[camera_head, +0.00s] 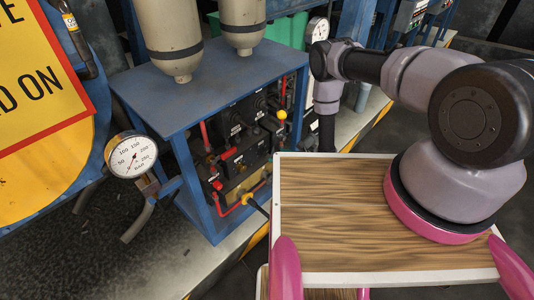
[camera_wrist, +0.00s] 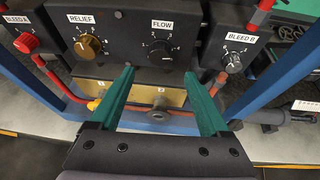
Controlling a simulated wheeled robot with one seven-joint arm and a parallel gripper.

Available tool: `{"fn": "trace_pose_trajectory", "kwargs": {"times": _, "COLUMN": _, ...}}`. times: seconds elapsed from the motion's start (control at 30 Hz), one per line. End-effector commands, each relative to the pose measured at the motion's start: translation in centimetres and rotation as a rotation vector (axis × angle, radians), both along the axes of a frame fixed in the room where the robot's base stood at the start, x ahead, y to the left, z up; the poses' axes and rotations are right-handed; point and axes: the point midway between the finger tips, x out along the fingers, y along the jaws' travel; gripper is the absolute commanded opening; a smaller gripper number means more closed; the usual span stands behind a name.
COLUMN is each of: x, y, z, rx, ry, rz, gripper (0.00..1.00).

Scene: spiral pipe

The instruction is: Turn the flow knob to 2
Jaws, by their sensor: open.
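The flow knob (camera_wrist: 160,54) is a dark round knob under the FLOW label (camera_wrist: 162,24) on a black panel, with small white numbers around it. Its pointer direction is too small to read. My gripper (camera_wrist: 159,71) is open and empty in the wrist view. Its two green fingers point at the panel, their tips to the left and right of and slightly below the flow knob, which lies between them in the picture. Any contact cannot be told. In the head view the fingers are not visible, and the control panel (camera_head: 243,154) sits inside the blue frame.
The brown relief knob (camera_wrist: 88,46) is left of the flow knob. The red bleed A knob (camera_wrist: 27,42) is at far left, and the bleed B knob (camera_wrist: 232,62) at right. Blue frame posts (camera_wrist: 286,70) and red pipes (camera_wrist: 62,88) stand close. A gauge (camera_head: 131,156) is at left.

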Motion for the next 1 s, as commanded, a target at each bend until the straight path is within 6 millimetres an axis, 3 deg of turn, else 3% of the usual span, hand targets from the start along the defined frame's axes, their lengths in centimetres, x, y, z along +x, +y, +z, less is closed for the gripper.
{"fn": "trace_pose_trajectory", "kwargs": {"times": 0.33, "x": 3.4, "y": 4.5, "z": -2.3, "rx": 0.0, "ry": -0.002, "rz": 0.004, "gripper": 0.8}}
{"fn": "trace_pose_trajectory", "kwargs": {"times": 0.77, "x": 4.2, "y": 5.4, "z": -2.8, "rx": 0.0, "ry": 0.0, "rz": 0.001, "gripper": 0.8}}
{"fn": "trace_pose_trajectory", "kwargs": {"times": 0.8, "x": 4.2, "y": 5.4, "z": -2.8, "rx": 0.0, "ry": 0.0, "rz": 0.001, "gripper": 0.76}}
{"fn": "trace_pose_trajectory", "kwargs": {"times": 1.0, "x": 4.2, "y": 5.4, "z": -2.8, "rx": 0.0, "ry": 0.0, "rz": 0.001, "gripper": 0.0}}
